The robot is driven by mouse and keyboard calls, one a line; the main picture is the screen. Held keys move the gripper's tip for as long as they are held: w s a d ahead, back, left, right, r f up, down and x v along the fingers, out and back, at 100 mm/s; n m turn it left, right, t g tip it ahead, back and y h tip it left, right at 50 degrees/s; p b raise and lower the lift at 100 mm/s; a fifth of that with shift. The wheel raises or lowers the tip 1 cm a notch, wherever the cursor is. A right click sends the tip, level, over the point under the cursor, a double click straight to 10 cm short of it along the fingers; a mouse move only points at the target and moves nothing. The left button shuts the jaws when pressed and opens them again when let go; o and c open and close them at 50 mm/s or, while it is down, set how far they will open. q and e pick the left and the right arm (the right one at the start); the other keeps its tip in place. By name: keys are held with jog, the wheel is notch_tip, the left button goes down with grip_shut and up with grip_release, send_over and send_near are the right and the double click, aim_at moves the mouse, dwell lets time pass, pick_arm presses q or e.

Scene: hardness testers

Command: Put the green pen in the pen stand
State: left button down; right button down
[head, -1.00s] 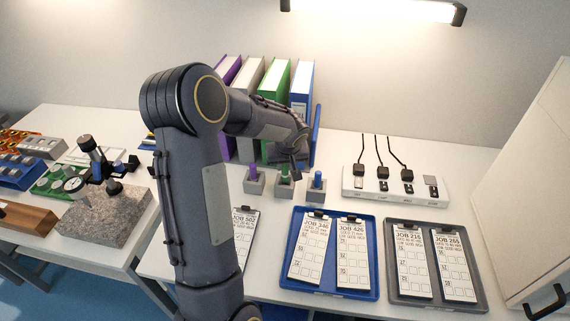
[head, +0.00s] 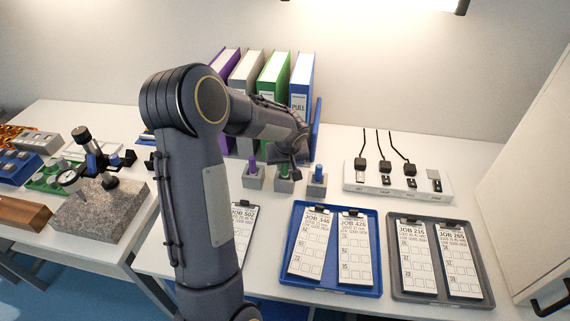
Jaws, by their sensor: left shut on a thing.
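Three small grey block stands sit in a row on the white table. The left one (head: 253,183) has a purple pen (head: 252,168) in it, and the right one (head: 316,190) has a blue pen (head: 319,171) in it. The green pen (head: 284,172) is upright at the middle stand (head: 283,186); I cannot tell whether it is fully seated. My left gripper (head: 287,162) points down over the middle stand, shut on the green pen and hiding its upper part. My right gripper is out of view.
Purple, grey, green and blue binders (head: 271,85) stand behind the gripper. A blue tray (head: 331,287) and a grey tray (head: 441,299) with job cards lie in front. A white strip with black plugs (head: 398,183) is to the right. A granite block (head: 100,212) with a gauge stands left.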

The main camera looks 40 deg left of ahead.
pick_arm(q)
jog(key=shift+f+b, duration=0.35)
jog(key=shift+f, duration=0.1)
jog(key=c, duration=1.2)
grip_release()
jog(key=shift+r, duration=0.1)
jog(key=shift+c, duration=0.2)
jog(key=shift+r, duration=0.1)
jog(key=v, duration=0.7)
jog(key=shift+r, duration=0.3)
jog(key=shift+d, duration=0.15)
